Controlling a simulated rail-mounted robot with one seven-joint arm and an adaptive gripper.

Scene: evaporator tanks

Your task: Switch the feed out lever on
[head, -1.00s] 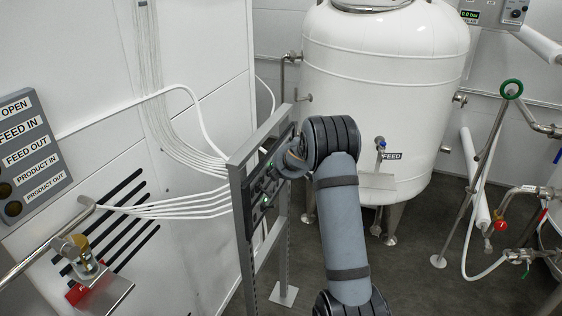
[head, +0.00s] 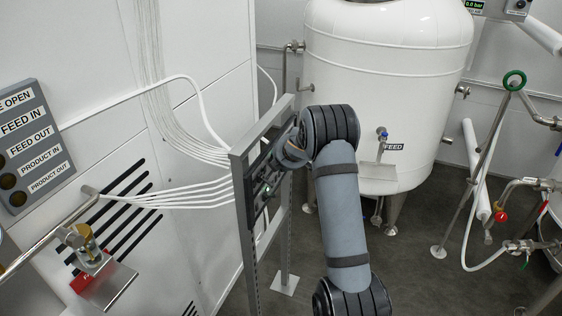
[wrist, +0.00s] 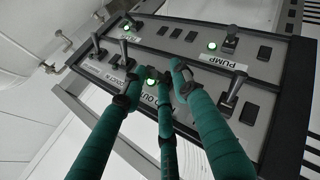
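The control panel (wrist: 266,108) fills much of the wrist view, with several small levers, black buttons and lit green lamps. A label ending in "OUT" (wrist: 164,97) lies between my fingers, its start hidden; I take it as the feed out label. Its lever cannot be told apart from the dark fingertips. My gripper (wrist: 158,84) has teal fingers with dark tips, spread apart over this label, close to the panel; contact cannot be told. In the head view the panel (head: 262,188) is seen edge-on, with my gripper (head: 278,166) at its face, partly hidden by my arm.
A lever (wrist: 235,86) stands right of my fingers, near the "PUMP" label (wrist: 223,63). Other levers (wrist: 125,52) stand to the left. A grey frame (head: 242,215) carries the panel. A white tank (head: 385,90) stands behind; pipes and a green-wheeled valve (head: 514,80) are at right.

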